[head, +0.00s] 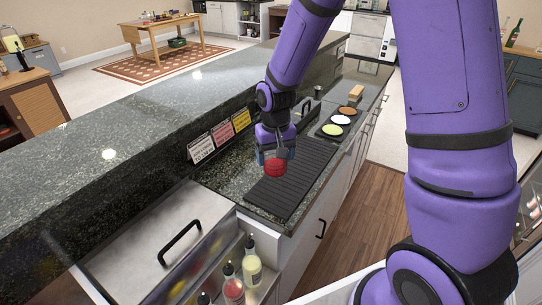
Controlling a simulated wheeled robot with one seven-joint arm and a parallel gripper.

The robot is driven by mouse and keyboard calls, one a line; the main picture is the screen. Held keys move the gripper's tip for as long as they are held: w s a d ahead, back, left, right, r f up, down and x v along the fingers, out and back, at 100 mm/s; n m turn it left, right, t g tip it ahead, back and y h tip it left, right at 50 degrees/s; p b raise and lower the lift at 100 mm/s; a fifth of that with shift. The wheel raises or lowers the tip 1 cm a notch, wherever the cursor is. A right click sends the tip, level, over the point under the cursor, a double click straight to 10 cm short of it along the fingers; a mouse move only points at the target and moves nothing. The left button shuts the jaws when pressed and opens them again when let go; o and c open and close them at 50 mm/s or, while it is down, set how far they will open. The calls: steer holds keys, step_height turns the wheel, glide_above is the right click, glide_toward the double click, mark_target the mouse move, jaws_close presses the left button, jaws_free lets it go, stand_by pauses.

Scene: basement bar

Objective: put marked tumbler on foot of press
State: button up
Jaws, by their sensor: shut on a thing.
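My gripper (275,152) is above the near left part of the black ribbed mat on the lower counter. It is shut on a small red rounded thing (274,168), of which only the part below the fingers shows. I cannot tell whether this is the marked tumbler; no mark can be made out. A dark curved piece (304,106) shows behind my gripper near the raised ledge. It may be part of the press, but my arm hides much of that spot and no foot can be made out.
The black ribbed mat (294,185) lies bare along the counter. Beyond it a tray (326,130) holds three round dishes, with a wooden block (356,91) further back. Small signs (222,133) stand against the raised ledge (130,125). Bottles (251,265) stand in the near well.

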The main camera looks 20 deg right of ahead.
steer(key=shift+w+d, duration=0.1)
steer(key=shift+w, duration=0.15)
steer(key=shift+n, duration=0.4)
steer(key=w+d+f, duration=0.2)
steer(key=w, duration=0.2)
steer(key=w+d+f, duration=0.2)
steer(key=w, duration=0.2)
steer(key=w+d+f, duration=0.2)
steer(key=w, duration=0.3)
steer(key=shift+d+f, duration=0.1)
steer(key=shift+d, duration=0.2)
